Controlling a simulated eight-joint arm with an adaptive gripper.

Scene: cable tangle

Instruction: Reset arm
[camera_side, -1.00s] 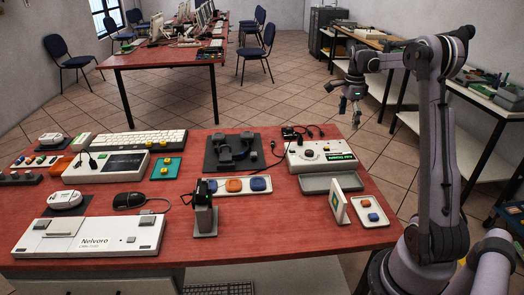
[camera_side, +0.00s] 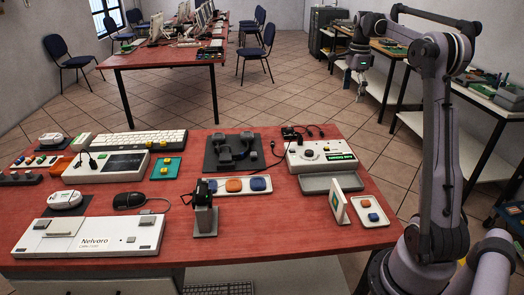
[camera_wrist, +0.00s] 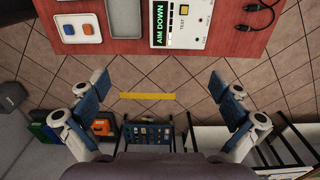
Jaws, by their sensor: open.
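My gripper (camera_side: 354,92) hangs in the air in the side view, beyond the far right edge of the red table (camera_side: 270,218). It is open and empty.
A white tester (camera_side: 320,155) stands on the table's right part; in the wrist view its display reads "AIM DOWN" (camera_wrist: 160,24). A small tray (camera_side: 369,211) holds orange and blue blocks. Black plugs (camera_side: 304,132) lie behind. A side bench (camera_side: 480,95) stands right.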

